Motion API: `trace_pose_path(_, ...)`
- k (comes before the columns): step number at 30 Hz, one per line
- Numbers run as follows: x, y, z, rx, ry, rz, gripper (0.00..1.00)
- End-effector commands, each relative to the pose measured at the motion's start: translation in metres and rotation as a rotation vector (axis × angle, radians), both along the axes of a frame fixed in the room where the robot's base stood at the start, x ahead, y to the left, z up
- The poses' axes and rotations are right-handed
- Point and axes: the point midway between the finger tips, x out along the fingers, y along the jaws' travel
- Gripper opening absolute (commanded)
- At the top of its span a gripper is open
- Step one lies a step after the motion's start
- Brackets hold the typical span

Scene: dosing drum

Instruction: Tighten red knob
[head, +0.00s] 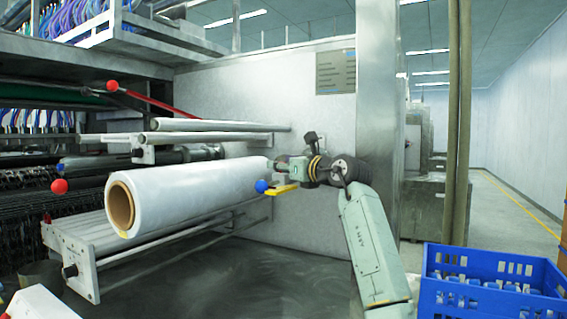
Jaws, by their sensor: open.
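Two red knobs show in the head view. One red ball knob (59,186) is at the left, near the near end of the white roll. Another red knob (112,86) sits higher up, at the end of a red lever (160,102). My gripper (272,164) is at the far end of the roll, close to the pale machine wall, well to the right of both red knobs. It is open, though its fingers are small and partly hidden. I cannot tell whether it touches anything.
The large white roll (185,192) on a cardboard core lies between my gripper and the left knob. A blue ball knob (262,186) with a yellow handle (285,190) is just below my gripper. Metal bars (215,125) run above the roll. A blue crate (490,290) stands at lower right.

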Motion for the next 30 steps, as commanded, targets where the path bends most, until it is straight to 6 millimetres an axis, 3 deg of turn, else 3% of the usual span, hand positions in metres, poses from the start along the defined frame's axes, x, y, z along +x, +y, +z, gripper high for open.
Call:
trace_pose_path(4,-0.0002,-0.0001,-0.0002,0.000,0.000,0.000,0.42)
trace_pose_path(23,-0.0005,-0.0002,0.0002,0.000,0.000,0.000,0.00)
trace_pose_path(30,-0.0009,0.0001,-0.0007,-0.001,-0.001,-0.008,0.00)
